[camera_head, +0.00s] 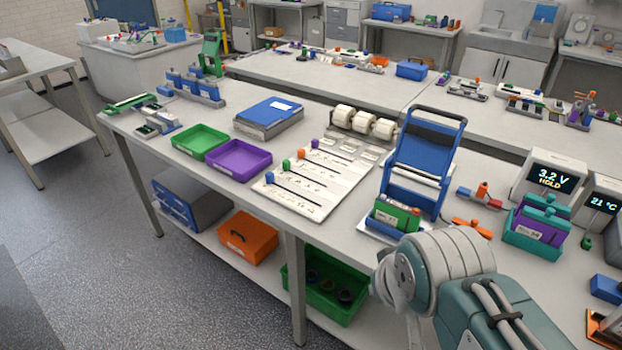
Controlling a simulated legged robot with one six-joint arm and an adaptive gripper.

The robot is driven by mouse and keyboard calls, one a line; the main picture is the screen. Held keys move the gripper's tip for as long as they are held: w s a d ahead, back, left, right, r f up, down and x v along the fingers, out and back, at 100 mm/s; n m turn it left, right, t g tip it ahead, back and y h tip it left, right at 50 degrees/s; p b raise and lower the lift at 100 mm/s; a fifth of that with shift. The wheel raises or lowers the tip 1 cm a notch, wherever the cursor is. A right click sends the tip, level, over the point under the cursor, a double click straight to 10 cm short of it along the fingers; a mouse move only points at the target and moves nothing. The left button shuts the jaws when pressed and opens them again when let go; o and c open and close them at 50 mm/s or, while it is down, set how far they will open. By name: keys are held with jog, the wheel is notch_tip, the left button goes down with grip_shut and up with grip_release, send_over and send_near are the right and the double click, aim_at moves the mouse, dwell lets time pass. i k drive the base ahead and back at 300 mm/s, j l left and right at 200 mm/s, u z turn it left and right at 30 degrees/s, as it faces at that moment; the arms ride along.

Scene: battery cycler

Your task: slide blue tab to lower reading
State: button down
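A white slider panel (330,189) lies flat on the bench in the middle of the view. It has several dark slots, each with a coloured tab. The blue tab (269,178) stands at the left end of the front slot. The green tab (286,165), orange tab (301,153) and purple tab (315,143) sit at the left ends of the slots behind it. The printed marks are too small to read. My arm reaches in from the lower right, in front of the bench. My gripper does not show, and nothing touches the blue tab.
A purple tray (238,174) and green tray (200,155) lie left of the panel. A blue folding frame (420,165) stands right of it, with white rollers (343,115) behind. A display (550,180) reads 3.2 V HOLD. The space above the panel is clear.

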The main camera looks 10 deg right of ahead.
aim_at(270, 176)
jog(key=i+j, duration=0.15)
jog(key=j, duration=0.15)
jog(key=i+j+z, duration=0.15)
jog(key=j, duration=0.15)
jog(key=i+j, duration=0.15)
jog(key=j, duration=0.2)
jog(key=i+j+z, duration=0.15)
jog(key=j, duration=0.15)
